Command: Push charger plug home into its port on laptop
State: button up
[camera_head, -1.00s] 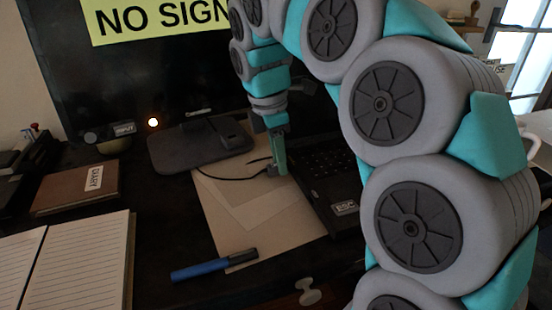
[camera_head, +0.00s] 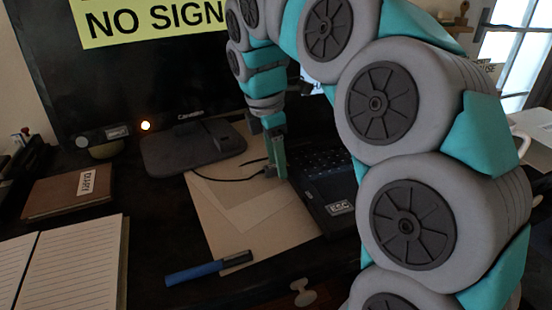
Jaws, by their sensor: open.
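The black laptop (camera_head: 326,186) lies on the desk at center right, with its keyboard partly hidden behind my arm. Its near corner carries an "ESC" label. A thin black charger cable (camera_head: 225,180) curves over the papers to the laptop's left side. The plug at its end (camera_head: 269,171) is small and dark, beside the laptop's left edge and next to my fingers. I cannot tell how far it sits in the port. My gripper (camera_head: 276,175) points down at the laptop's left edge, open, at the cable's end.
A monitor with a "NO SIGN" label (camera_head: 150,20) stands behind on its base (camera_head: 190,146). Tan papers (camera_head: 225,215) lie under the cable, with a blue marker (camera_head: 207,269) on their near edge. A brown diary (camera_head: 68,193) and an open notebook (camera_head: 75,260) lie at left.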

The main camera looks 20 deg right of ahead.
aim_at(271, 167)
jog(key=shift+a+r, duration=0.2)
jog(key=shift+r, duration=1.05)
jog(key=shift+a+r, duration=0.15)
jog(key=shift+r, duration=1.15)
jog(key=shift+a+r, duration=0.2)
jog(key=shift+r, duration=1.05)
jog(key=shift+s, duration=0.1)
